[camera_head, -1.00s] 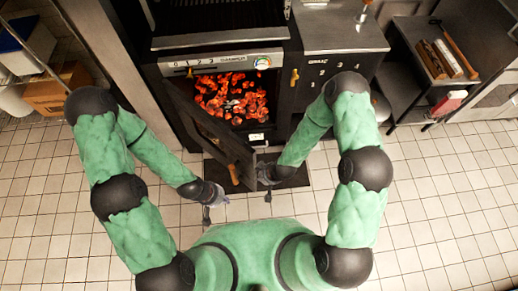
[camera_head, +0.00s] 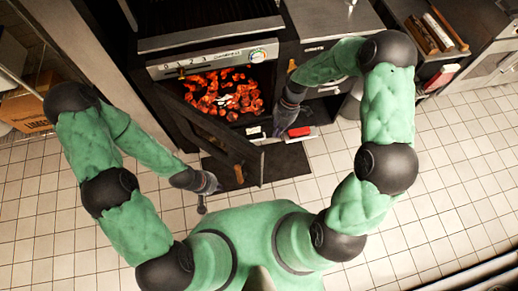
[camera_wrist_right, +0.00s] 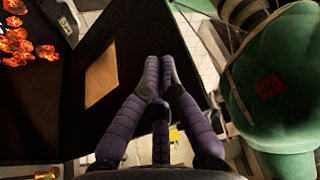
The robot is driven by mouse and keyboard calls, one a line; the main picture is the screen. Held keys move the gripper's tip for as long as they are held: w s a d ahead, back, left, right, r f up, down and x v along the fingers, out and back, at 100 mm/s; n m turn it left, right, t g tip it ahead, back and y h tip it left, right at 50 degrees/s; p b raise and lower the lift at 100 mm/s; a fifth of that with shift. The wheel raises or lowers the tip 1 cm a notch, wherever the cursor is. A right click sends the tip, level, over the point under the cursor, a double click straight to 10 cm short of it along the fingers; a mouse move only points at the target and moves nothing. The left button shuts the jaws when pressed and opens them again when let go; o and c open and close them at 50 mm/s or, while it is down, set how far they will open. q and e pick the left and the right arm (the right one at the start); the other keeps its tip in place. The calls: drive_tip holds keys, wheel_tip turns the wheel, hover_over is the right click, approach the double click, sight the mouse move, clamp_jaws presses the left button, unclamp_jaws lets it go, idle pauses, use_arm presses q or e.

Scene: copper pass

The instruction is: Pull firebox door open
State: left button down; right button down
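The firebox door (camera_head: 203,128) is a dark panel, hinged at its left and standing partly open in the head view. A wooden handle (camera_head: 239,171) is near its free edge. Glowing coals (camera_head: 225,95) show in the firebox opening. My right gripper (camera_head: 281,128) is to the right of the door's free edge, close to the firebox front. In the right wrist view its purple fingers (camera_wrist_right: 160,66) are together with nothing seen between them, over the dark door panel (camera_wrist_right: 120,35); contact is unclear. My left gripper (camera_head: 208,189) is low, left of the handle; its fingers are too small to read.
A dark mat (camera_head: 284,164) lies on the tiled floor below the firebox. A small red-and-white thing (camera_head: 300,131) is beside my right gripper. A shelf unit (camera_head: 436,72) stands at the right, a cardboard box (camera_head: 28,105) at the left. The right-hand floor is open.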

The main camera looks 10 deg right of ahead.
drive_tip(key=s+a+f+n+b, duration=0.1)
drive_tip(key=s+a+f+b, duration=0.2)
drive_tip(key=f, duration=0.5)
drive_tip(key=shift+s+a+f+n, duration=0.15)
drive_tip(key=shift+s+a+n, duration=0.15)
drive_tip(key=shift+s+a, duration=0.65)
drive_tip(key=shift+w+a, duration=0.2)
